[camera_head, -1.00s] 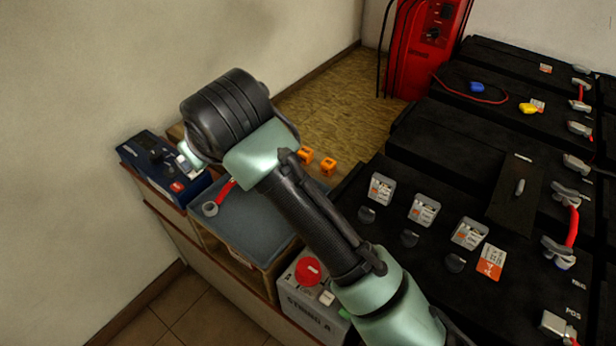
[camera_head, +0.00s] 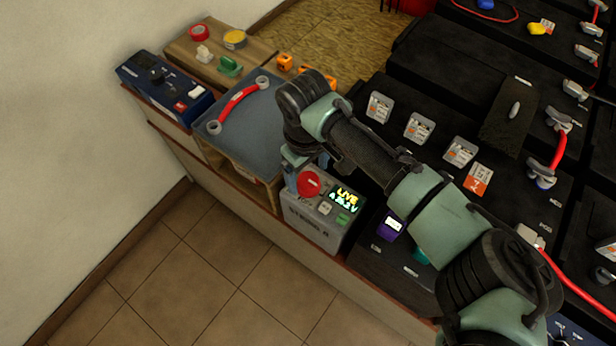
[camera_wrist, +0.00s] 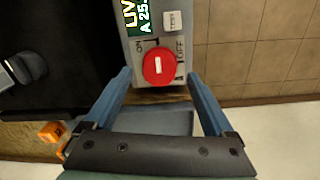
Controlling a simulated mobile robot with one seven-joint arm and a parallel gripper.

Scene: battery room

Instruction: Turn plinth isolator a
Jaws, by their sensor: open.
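Plinth isolator a is the red round knob (camera_head: 309,184) on the grey box marked STRING A (camera_head: 308,220). In the wrist view the knob (camera_wrist: 159,66) carries a white bar that lies up and down in the picture, roughly in line with the ON mark; the OFF mark is to its right. The box's display (camera_head: 344,196) reads LIVE and a voltage. My gripper (camera_wrist: 159,77) is open and empty, its two blue fingers on either side of the knob's near edge in the picture. I cannot tell whether they touch it. In the head view my wrist hangs just above the box.
A blue charger (camera_head: 160,88) and a wooden board (camera_head: 184,55) with tape rolls stand farther left. Black battery blocks (camera_head: 420,65) fill the right. Tiled floor lies clear in front.

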